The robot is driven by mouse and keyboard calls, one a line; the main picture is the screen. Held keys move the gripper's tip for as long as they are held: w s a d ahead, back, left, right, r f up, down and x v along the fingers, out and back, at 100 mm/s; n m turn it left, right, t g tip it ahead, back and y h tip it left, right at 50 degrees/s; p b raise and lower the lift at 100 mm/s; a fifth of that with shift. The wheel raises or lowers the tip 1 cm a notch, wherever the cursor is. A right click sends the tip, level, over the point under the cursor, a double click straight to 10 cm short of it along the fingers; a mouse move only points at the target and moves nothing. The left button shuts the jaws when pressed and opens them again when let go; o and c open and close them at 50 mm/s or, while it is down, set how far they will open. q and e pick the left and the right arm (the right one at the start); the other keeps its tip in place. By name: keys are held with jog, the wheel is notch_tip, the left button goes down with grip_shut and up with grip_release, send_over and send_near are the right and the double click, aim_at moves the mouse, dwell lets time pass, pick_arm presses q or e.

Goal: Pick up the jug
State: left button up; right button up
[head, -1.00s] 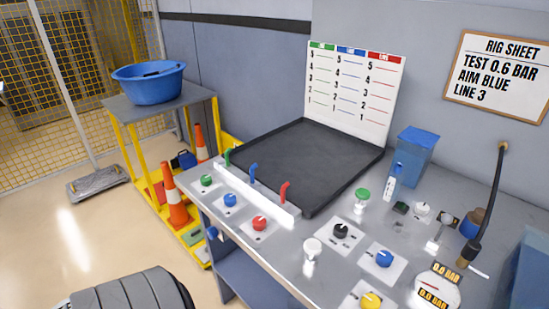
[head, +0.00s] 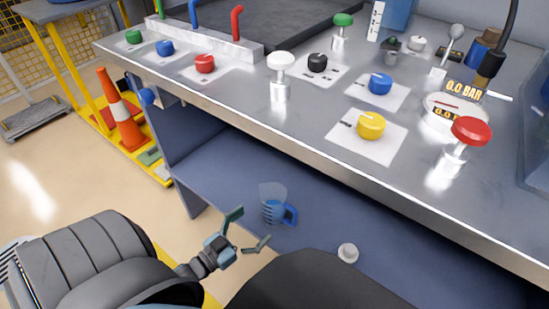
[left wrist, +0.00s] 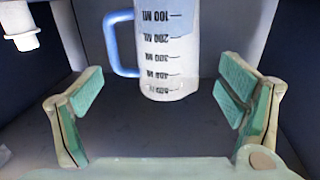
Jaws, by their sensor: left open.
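The jug is a clear measuring jug (head: 271,203) with a blue handle and blue marks, standing on the shelf under the bench in the head view. In the left wrist view the jug (left wrist: 170,50) is whitish with black ML marks, and its blue handle is on the left. My left gripper (head: 250,229) is open and empty, just short of the jug. In the left wrist view its green-padded fingers (left wrist: 160,100) are spread wide, with the jug beyond and between them, apart from both. My right gripper is not in view.
The bench top (head: 300,115) overhangs the blue shelf (head: 215,165). A small white item (head: 348,252) stands on the shelf to the jug's right. A white fitting (left wrist: 20,25) shows at upper left in the wrist view. An orange cone (head: 120,115) stands left of the bench.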

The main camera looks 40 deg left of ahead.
aim_at(273, 204)
pick_arm(q)
jog(key=w+b, duration=0.1)
jog(key=w, duration=0.3)
jog(key=w+b, duration=0.1)
jog(key=w, duration=0.3)
jog(key=shift+w+d+r+b, duration=0.1)
jog(key=shift+w+d+b, duration=0.1)
jog(key=shift+w+b, duration=0.15)
jog(key=shift+w+r, duration=0.1)
jog(key=c, duration=1.5)
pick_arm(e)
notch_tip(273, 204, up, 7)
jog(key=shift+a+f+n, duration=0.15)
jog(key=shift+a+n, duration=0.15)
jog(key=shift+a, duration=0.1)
pick_arm(q)
jog(key=shift+r, duration=0.1)
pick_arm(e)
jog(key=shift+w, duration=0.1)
